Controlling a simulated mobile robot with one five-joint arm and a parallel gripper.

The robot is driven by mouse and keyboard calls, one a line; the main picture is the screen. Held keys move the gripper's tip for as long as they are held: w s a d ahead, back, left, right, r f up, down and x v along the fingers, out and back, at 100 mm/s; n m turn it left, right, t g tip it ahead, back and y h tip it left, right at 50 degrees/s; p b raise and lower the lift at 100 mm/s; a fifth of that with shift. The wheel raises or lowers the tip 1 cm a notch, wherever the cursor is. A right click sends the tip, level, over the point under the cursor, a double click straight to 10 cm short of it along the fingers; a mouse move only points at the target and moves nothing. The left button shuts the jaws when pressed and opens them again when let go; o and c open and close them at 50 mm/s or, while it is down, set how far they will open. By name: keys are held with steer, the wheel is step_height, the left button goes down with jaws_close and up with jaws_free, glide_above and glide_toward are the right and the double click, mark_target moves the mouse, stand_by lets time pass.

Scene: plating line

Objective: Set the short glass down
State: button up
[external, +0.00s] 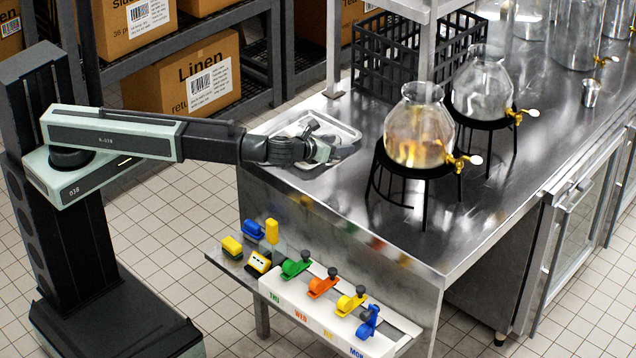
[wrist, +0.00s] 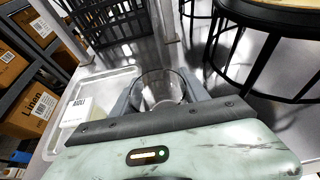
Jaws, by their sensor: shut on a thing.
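The short glass (wrist: 160,84) is a clear round tumbler, seen from above in the wrist view. My gripper (wrist: 162,94) is shut on it, with a finger on each side of the glass. In the external view my gripper (external: 326,150) is low over the steel counter (external: 300,187), at the near right edge of a metal tray (external: 345,131). The glass is hard to make out there against my gripper. I cannot tell whether its base touches the counter or hangs just above it.
A white labelled tub (wrist: 77,112) sits on the tray. Two glass dispensers, the nearer (external: 420,125) holding amber liquid, stand on black stands to the right. A black crate (external: 400,60) is behind. Coloured clips line a lower shelf (external: 340,318) in front.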

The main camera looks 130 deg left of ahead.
mark_target(336, 178)
step_height(336, 178, down, 8)
steer(key=b, duration=0.8)
steer(key=shift+f, duration=0.25)
steer(key=shift+r, duration=0.25)
steer(key=shift+f, duration=0.2)
steer(key=o, duration=1.5)
steer(key=shift+r, duration=0.15)
steer(key=shift+d+r, duration=0.1)
steer(key=shift+r, duration=0.15)
steer(key=p+v, duration=0.4)
steer(key=v, duration=0.7)
steer(key=shift+d+r+p, duration=0.1)
steer(key=shift+d+p, duration=0.2)
steer(key=shift+p, duration=0.05)
